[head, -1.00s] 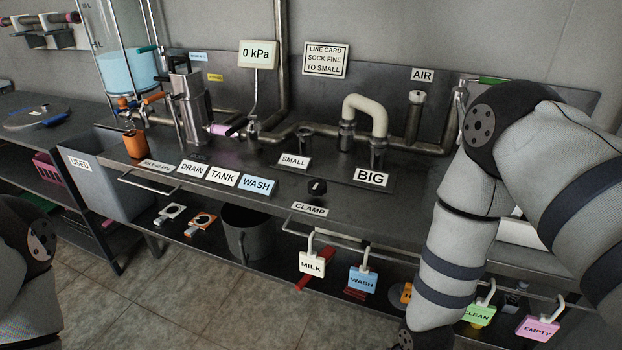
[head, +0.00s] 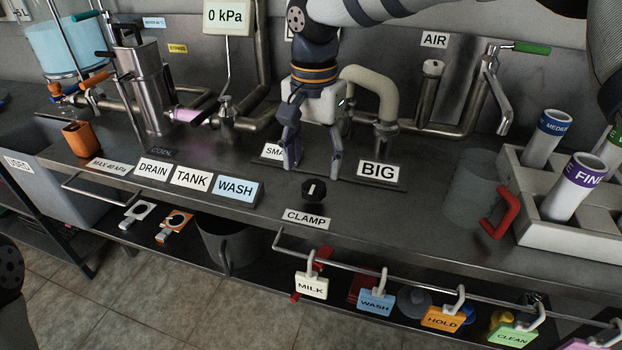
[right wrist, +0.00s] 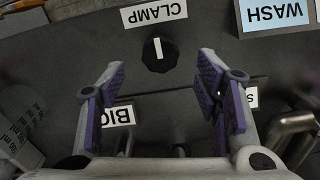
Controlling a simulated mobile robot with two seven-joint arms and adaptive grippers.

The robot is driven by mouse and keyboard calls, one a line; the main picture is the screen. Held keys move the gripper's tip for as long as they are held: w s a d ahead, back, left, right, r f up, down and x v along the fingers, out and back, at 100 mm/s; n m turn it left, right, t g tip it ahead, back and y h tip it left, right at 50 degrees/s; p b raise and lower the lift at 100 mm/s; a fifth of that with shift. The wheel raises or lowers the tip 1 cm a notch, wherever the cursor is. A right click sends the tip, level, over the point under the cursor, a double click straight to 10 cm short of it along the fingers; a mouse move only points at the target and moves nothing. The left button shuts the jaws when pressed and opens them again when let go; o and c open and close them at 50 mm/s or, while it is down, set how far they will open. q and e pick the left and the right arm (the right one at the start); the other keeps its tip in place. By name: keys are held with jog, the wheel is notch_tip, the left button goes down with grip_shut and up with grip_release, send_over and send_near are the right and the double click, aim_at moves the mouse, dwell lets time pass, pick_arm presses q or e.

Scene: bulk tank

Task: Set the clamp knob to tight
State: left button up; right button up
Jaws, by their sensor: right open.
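The clamp knob (head: 315,192) is a small black round knob with a white pointer line, on the grey bench top just behind the CLAMP label (head: 307,218). Its line points roughly front to back. My right gripper (head: 313,168) hangs fingers down, open and empty, just behind the knob and above the bench. In the right wrist view the knob (right wrist: 159,54) lies ahead of the gap between the two purple-padded fingers (right wrist: 162,78), not touching them. My left gripper is out of view.
A bent hose (head: 376,85) and the BIG label (head: 378,170) stand right of the gripper. The SMALL label (head: 272,151) is partly hidden by a finger. A clear jug with a red handle (head: 499,213) and a white rack (head: 575,240) are farther right. Tags hang on the front rail.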

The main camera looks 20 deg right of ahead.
aim_at(313, 187)
notch_tip(313, 187, down, 6)
jog(key=shift+r, duration=0.1)
jog(key=c, duration=1.2)
